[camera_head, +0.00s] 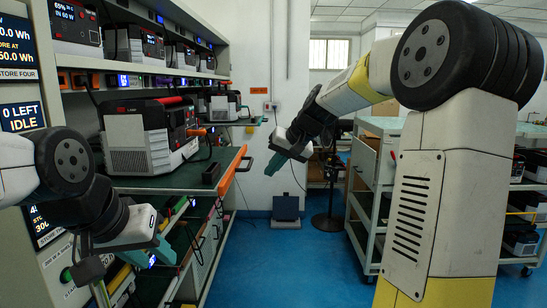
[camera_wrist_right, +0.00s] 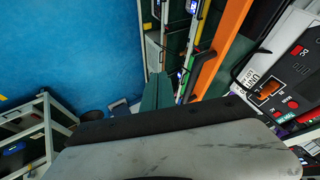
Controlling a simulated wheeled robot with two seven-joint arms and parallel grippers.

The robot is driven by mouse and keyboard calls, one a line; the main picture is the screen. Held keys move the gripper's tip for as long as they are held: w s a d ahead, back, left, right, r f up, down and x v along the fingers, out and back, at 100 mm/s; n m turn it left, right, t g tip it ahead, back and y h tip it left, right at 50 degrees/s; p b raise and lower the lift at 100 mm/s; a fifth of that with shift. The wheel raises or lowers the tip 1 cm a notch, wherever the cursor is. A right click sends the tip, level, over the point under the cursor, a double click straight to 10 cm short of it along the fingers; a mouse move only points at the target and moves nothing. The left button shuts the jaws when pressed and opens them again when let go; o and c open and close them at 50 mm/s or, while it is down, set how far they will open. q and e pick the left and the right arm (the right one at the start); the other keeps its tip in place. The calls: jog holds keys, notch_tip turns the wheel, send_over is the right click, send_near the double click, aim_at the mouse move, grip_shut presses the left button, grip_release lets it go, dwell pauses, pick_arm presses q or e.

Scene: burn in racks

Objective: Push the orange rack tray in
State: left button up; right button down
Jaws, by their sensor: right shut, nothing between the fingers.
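The orange rack tray (camera_head: 233,170) has a dark green surface and an orange front bar. It sticks out from the rack on the left, with a power unit (camera_head: 150,135) standing on it. The orange bar (camera_wrist_right: 222,45) also shows in the right wrist view. My right gripper (camera_head: 276,165) is shut and empty, apart from the tray, to the right of its orange bar. Its teal fingers (camera_wrist_right: 157,93) show in the wrist view. My left gripper (camera_head: 163,252) is low at the left, in front of the lower shelves; its fingers are partly hidden and their opening is unclear.
The rack's upper shelf (camera_head: 140,68) holds several power units. Lower shelves (camera_head: 190,230) hold cables and gear. A grey-green cart (camera_head: 362,170) stands to the right, partly behind my right arm. Blue floor (camera_head: 290,265) lies open between rack and cart.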

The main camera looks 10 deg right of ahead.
jog(key=shift+w+a+r, duration=0.1)
jog(key=shift+a+r, duration=0.1)
jog(key=shift+a, duration=0.4)
jog(key=shift+w+a+r, duration=0.1)
jog(key=shift+a+r, duration=0.05)
jog(key=shift+a, duration=0.5)
jog(key=shift+w+a+r, duration=0.1)
jog(key=shift+a+r, duration=0.1)
jog(key=shift+a, duration=0.4)
